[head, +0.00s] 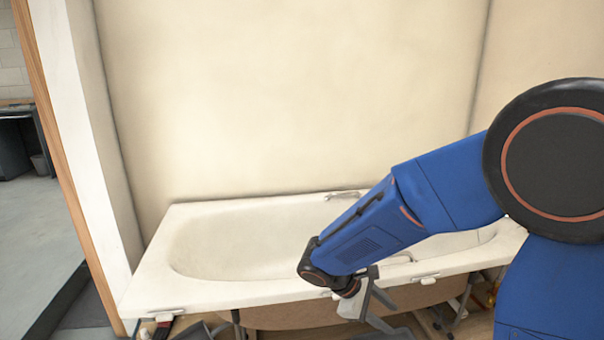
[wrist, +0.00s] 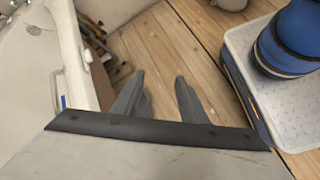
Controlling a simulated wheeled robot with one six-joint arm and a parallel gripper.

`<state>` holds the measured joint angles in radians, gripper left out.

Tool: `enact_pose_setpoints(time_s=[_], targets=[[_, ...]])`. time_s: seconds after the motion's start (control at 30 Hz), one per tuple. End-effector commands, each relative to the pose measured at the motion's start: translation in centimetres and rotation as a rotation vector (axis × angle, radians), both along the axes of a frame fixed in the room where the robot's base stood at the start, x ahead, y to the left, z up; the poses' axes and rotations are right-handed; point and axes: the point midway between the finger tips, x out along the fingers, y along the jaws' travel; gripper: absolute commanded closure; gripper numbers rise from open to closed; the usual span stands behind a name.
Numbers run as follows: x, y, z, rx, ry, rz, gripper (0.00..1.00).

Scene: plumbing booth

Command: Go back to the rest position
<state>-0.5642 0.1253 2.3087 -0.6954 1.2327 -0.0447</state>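My gripper (head: 396,320) hangs at the end of my blue arm, in front of the bathtub's near rim in the head view. In the wrist view my gripper (wrist: 158,78) shows its two grey fingers apart, with only wooden floor seen between and beyond them. It holds nothing that I can see. The white bathtub (head: 215,290) spans the lower middle of the head view, and my arm hides part of its right side. The tub's rim (wrist: 72,50) is at the left of the wrist view.
Cream walls (head: 290,90) close in behind the tub, and a wood-edged partition (head: 62,130) stands at left. Several small items (wrist: 95,35) lie on the floor by the tub. Bare wooden floor (wrist: 160,45) shows between the tub and my base.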

Motion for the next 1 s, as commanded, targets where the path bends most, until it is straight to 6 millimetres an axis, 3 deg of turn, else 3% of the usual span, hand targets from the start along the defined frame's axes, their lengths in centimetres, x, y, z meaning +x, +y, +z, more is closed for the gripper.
enact_pose_setpoints(time_s=[0.4, 1.0], targets=[[-5.9, -5.0, 4.8, 0.287, -0.167, -0.292, 0.61], [-14.2, -7.8, 9.7, 0.679, -0.475, -0.645, 0.61]])
